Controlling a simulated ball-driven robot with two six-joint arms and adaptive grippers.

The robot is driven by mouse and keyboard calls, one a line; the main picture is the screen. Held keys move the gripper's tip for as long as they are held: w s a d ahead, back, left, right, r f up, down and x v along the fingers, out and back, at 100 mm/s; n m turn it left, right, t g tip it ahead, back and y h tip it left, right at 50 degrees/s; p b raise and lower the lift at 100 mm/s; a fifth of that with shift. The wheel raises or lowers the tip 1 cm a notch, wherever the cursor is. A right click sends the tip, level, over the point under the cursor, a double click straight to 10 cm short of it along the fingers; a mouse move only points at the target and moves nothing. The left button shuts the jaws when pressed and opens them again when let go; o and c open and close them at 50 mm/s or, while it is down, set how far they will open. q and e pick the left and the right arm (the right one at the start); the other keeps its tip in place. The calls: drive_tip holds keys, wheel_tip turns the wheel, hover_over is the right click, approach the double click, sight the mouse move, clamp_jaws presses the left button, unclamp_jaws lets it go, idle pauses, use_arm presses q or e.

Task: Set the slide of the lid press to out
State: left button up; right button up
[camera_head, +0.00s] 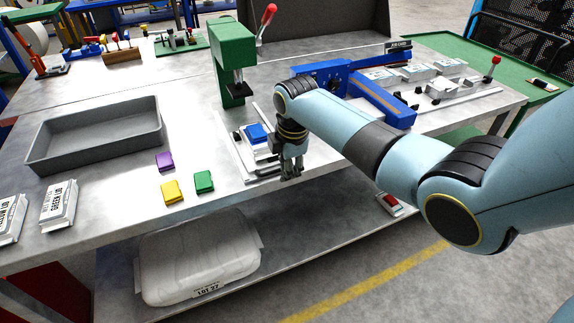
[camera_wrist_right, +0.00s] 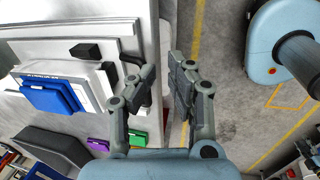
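The lid press (camera_head: 234,55) is a green frame with a red-knobbed lever, standing in the middle of the bench. Its slide (camera_head: 246,157) is a pale plate near the bench's front edge, forward of the press head, carrying a blue piece (camera_head: 257,132). In the right wrist view the slide (camera_wrist_right: 88,78) with the blue piece (camera_wrist_right: 52,95) lies left of my fingers. My right gripper (camera_head: 291,168) points down at the slide's front end, partly hiding it. In the wrist view its fingertips (camera_wrist_right: 162,82) are apart with nothing between them. My left gripper is not in view.
A grey tray (camera_head: 95,137) stands at left. Purple (camera_head: 165,161), yellow (camera_head: 171,191) and green (camera_head: 204,181) blocks lie between tray and press. A blue fixture (camera_head: 375,95) stands at right, behind my right arm. A white lidded tub (camera_head: 195,265) sits on the lower shelf.

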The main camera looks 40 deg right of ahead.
drive_tip(key=shift+o, duration=0.9)
drive_tip(key=shift+w+f, duration=0.1)
drive_tip(key=shift+w, duration=0.1)
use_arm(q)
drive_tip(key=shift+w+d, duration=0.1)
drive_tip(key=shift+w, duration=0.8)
use_arm(e)
wheel_tip(320, 180, up, 12)
drive_tip(key=s, duration=0.2)
drive_tip(key=shift+s+a, duration=0.3)
